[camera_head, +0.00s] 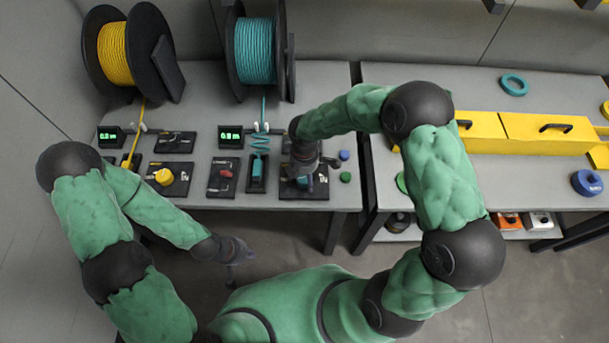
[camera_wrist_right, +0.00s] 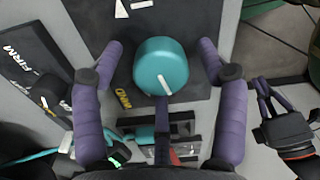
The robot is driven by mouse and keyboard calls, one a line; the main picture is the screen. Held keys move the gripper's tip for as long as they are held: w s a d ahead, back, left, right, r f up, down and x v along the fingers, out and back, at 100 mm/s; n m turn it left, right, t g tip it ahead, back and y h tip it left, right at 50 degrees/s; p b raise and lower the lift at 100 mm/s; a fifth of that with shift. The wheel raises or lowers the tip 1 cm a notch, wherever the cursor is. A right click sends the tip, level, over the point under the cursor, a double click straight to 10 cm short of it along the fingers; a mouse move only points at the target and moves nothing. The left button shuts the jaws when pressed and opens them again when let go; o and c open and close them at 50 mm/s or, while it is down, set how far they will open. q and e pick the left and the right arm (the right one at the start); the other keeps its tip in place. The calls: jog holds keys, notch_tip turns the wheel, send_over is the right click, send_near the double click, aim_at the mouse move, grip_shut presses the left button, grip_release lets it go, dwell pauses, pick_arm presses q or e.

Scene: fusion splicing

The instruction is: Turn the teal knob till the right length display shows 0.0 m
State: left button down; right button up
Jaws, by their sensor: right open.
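The teal knob (camera_wrist_right: 160,68) sits between the two purple fingers of my right gripper (camera_wrist_right: 161,48) in the right wrist view. The fingers are open, with a gap on both sides of the knob. A white mark on its top points down and slightly right in that view. In the head view my right gripper (camera_head: 305,168) is over the knob's black panel (camera_head: 291,191) and hides most of the knob. The right length display (camera_head: 230,136) is lit green; it seems to read 0.8 m, but the digits are small. My left gripper (camera_head: 235,252) hangs in front of the table, its fingers unclear.
A yellow knob (camera_head: 164,176) and a left display (camera_head: 110,137) are further left. A teal cable spool (camera_head: 255,50) and a yellow spool (camera_head: 115,53) stand behind. Small blue (camera_head: 344,155) and green (camera_head: 346,177) caps lie right of my right gripper.

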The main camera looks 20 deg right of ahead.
jog(key=c, duration=1.2)
jog(key=shift+o, duration=0.2)
jog(key=m, duration=0.5)
jog(key=shift+b, duration=0.4)
jog(key=m+b, duration=0.1)
jog(key=m, duration=0.4)
jog(key=shift+f, duration=0.1)
jog(key=m+b, duration=0.2)
jog(key=m, duration=0.3)
jog(key=shift+s+m, duration=0.1)
jog(key=shift+m, duration=0.3)
jog(key=shift+m+b, duration=0.8)
jog(key=shift+m, duration=1.7)
jog(key=o, duration=1.2)
jog(key=shift+c, duration=0.2)
